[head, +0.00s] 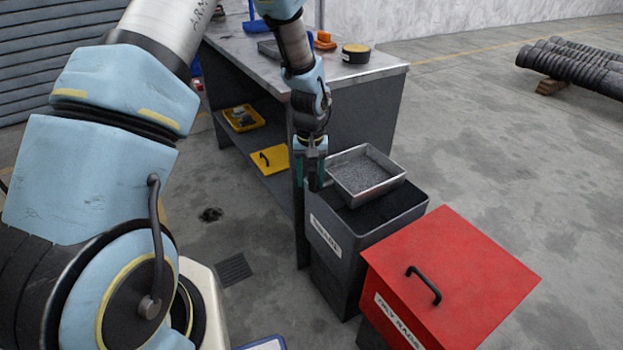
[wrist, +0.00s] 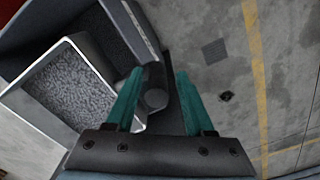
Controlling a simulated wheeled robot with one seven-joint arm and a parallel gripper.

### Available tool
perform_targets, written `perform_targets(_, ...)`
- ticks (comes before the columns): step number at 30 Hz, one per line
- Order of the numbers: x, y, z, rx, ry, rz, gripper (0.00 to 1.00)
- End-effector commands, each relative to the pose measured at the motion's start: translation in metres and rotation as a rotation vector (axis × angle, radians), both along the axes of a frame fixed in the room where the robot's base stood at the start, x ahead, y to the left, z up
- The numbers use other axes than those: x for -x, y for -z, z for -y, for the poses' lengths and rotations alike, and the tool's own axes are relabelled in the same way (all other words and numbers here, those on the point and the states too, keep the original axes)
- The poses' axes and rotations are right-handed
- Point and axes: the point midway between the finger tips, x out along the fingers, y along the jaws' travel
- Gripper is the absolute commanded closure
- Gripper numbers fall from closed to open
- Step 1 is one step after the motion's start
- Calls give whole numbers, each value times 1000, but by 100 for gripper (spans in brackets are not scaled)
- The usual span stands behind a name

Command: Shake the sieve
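The sieve (head: 365,174) is a shallow metal rectangular tray of grey granules, resting over the open top of a grey barrel (head: 335,262). It also shows at the left of the wrist view (wrist: 70,88). A dark, round-ended handle (wrist: 154,92) is at its side, between the fingers of my gripper (wrist: 160,72). My gripper (head: 315,184) points down at the sieve's left side. Its teal fingers stand apart, with a visible gap between the handle and the right finger in the wrist view. The handle is mostly hidden in the head view.
A second barrel with a red lid (head: 455,262) and black handle stands close in front, at the right. A metal-topped workbench (head: 375,72) stands behind, with yellow trays (head: 270,159) on its lower shelf. Open floor (head: 500,150) lies to the right; black pipes (head: 580,68) lie farther back.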

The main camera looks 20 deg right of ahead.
Motion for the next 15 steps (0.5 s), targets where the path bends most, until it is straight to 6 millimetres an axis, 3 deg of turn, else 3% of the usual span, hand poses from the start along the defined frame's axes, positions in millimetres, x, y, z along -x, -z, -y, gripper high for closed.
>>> perform_targets(9,1,-2,0,-1,1,-2,43)
perform_targets(15,0,-28,1,2,0,1,43)
